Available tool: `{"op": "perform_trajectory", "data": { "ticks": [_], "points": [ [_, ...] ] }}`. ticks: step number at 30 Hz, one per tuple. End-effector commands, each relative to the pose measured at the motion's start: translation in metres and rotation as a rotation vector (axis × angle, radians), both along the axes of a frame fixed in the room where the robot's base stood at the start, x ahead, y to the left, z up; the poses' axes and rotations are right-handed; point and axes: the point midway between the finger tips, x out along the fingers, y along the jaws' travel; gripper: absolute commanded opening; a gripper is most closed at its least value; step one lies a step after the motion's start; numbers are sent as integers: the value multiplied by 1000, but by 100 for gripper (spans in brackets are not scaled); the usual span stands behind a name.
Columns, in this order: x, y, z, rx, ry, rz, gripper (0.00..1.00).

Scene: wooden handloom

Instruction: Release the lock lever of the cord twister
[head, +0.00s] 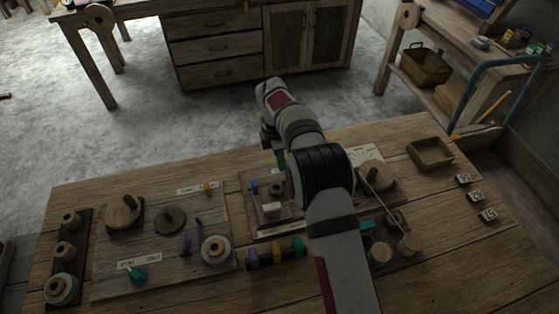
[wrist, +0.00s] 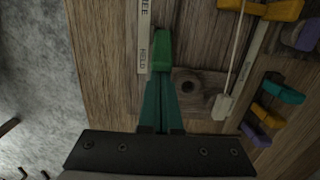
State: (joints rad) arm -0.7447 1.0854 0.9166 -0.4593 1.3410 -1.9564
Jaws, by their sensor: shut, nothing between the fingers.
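The lock lever, a green upright-looking piece (wrist: 162,48), stands beside a pale label strip (wrist: 145,40) with lettering that seems to read FREE and HOLD. It lies at the HOLD end of the strip. My gripper (wrist: 162,80) has teal fingers, shut together and empty. The fingertips are right at the near end of the green lever; I cannot tell whether they touch it. In the head view my gripper (head: 281,160) points down over the middle board, and my arm hides the lever. A round holed wooden part (wrist: 187,83) sits just right of the fingers.
A pale block (wrist: 222,107) hangs on a taut cord right of the fingers. It also shows in the head view (head: 271,209). A rack of purple, yellow and teal pieces (head: 276,252) lies in front of the board. A tray (head: 431,153) stands right. Bare floor lies beyond the table.

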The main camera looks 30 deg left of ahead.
Motion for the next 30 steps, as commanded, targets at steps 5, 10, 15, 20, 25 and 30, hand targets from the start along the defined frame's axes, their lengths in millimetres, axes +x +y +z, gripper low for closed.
{"op": "perform_trajectory", "data": {
  "ticks": [5, 10, 15, 20, 25, 30],
  "points": [
    [2, -2, 2, 28, 28, -2, 0],
    [3, -4, 3, 44, 45, -2, 0],
    [6, -6, 4, 73, 74, -4, 0],
    [11, -11, 7, 129, 131, -5, 0],
    [19, -19, 10, 229, 229, -7, 0],
    [27, -27, 13, 266, 266, -2, 0]
  ]
}}
